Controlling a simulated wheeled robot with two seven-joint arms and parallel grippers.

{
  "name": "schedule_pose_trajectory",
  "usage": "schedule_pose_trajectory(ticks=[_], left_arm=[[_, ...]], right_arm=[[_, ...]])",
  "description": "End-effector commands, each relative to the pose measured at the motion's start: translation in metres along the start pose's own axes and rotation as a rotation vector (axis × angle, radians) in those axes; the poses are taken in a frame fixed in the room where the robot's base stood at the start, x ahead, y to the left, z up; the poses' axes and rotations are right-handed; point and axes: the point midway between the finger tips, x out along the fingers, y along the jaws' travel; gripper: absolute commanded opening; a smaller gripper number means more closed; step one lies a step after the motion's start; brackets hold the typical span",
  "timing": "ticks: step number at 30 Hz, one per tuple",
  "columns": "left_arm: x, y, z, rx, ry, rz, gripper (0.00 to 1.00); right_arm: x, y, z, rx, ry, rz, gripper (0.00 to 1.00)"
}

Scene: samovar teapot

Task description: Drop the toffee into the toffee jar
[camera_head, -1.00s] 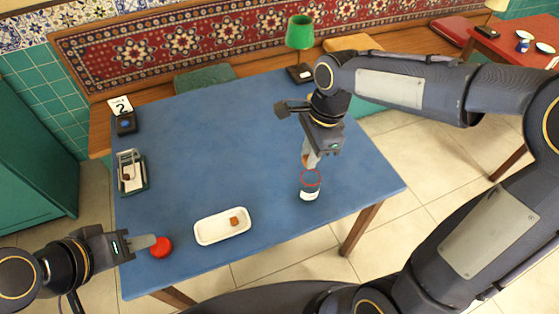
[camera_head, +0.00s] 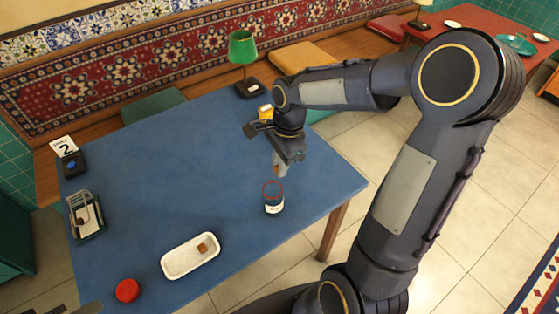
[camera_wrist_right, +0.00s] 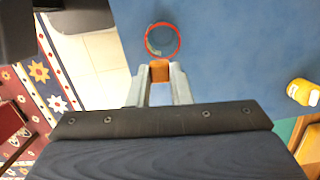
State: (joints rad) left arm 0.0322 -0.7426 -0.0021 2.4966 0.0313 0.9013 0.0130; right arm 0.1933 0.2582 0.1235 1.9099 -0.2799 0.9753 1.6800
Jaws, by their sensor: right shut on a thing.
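My right gripper (camera_head: 279,174) is shut on a brown toffee (camera_wrist_right: 160,71), seen between its fingertips in the wrist view. It points down above the glass toffee jar (camera_head: 273,204), which has a red rim and a pale label. In the wrist view the jar's open mouth (camera_wrist_right: 162,23) lies just beyond the toffee, which overlaps the near rim in the picture. I cannot tell the height between them. Another toffee (camera_head: 202,248) lies on a white tray (camera_head: 176,266). Only a sliver of my left gripper (camera_head: 90,307) shows at the bottom left edge; its jaws cannot be made out.
A round red lid (camera_head: 127,290) lies left of the tray. A small framed stand (camera_head: 86,215) and a number 2 card (camera_head: 63,146) stand at the left. A green lamp (camera_head: 243,50) and a yellow container (camera_head: 265,112) stand at the back. The middle of the blue table (camera_head: 170,180) is clear.

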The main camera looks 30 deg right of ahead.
Motion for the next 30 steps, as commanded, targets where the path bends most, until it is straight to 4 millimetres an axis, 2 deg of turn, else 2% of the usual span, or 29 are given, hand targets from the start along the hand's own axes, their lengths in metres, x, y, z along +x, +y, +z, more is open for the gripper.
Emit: schedule_pose_trajectory(ticks=[8,9,15,24,30], left_arm=[[0.002,-0.001,0.001,0.0,0.0,0.0,0.36],[0.002,-0.001,0.001,0.0,0.0,0.0,0.36],[0.002,-0.001,0.001,0.0,0.0,0.0,0.36],[0.002,-0.001,0.001,0.0,0.0,0.0,0.36],[0.002,-0.001,0.001,0.0,0.0,0.0,0.36]], right_arm=[[0.003,0.0,0.0,0.0,0.0,0.0,0.0],[0.003,0.0,0.0,0.0,0.0,0.0,0.2],[0.003,0.0,0.0,0.0,0.0,0.0,0.44],[0.0,0.0,0.0,0.0,0.0,-0.001,0.44],[-0.028,-0.001,0.0,0.0,0.0,-0.006,0.44]])
